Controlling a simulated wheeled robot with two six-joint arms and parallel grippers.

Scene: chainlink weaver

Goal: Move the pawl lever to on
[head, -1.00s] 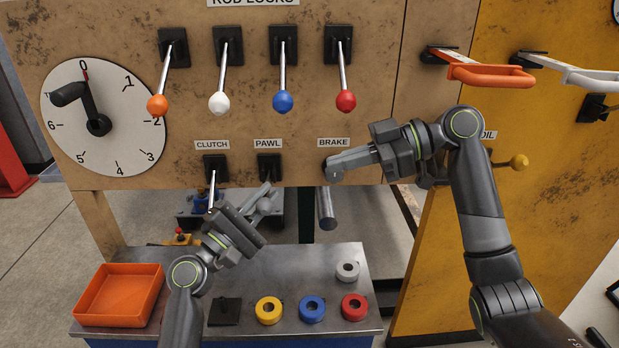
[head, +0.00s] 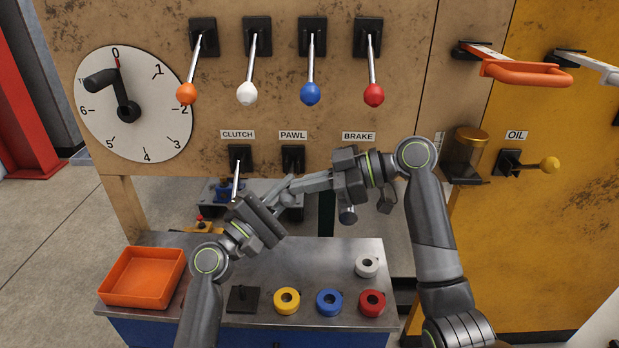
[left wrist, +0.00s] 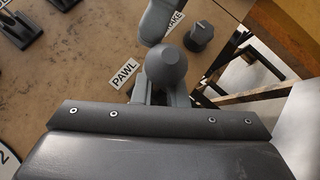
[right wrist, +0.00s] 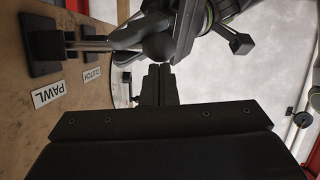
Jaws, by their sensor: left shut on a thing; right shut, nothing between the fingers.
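The pawl lever's black base (head: 293,158) sits under the PAWL label. In the right wrist view its metal rod (right wrist: 93,45) reaches out from the panel to a dark round knob (right wrist: 158,46). In the left wrist view the grey knob (left wrist: 167,66) lies at my left gripper's fingers. My left gripper (head: 279,192) is shut on this lever near its end. My right gripper (head: 290,187) is shut and empty, with its tips close beside the knob; I cannot tell whether they touch. The grippers hide much of the lever in the head view.
The clutch lever (head: 236,180) hangs close to the left. The brake knob (head: 348,215) is below my right arm. Above hang orange, white, blue and red knobbed levers. Below is a bench (head: 235,318) with an orange tray (head: 143,278) and several coloured rings.

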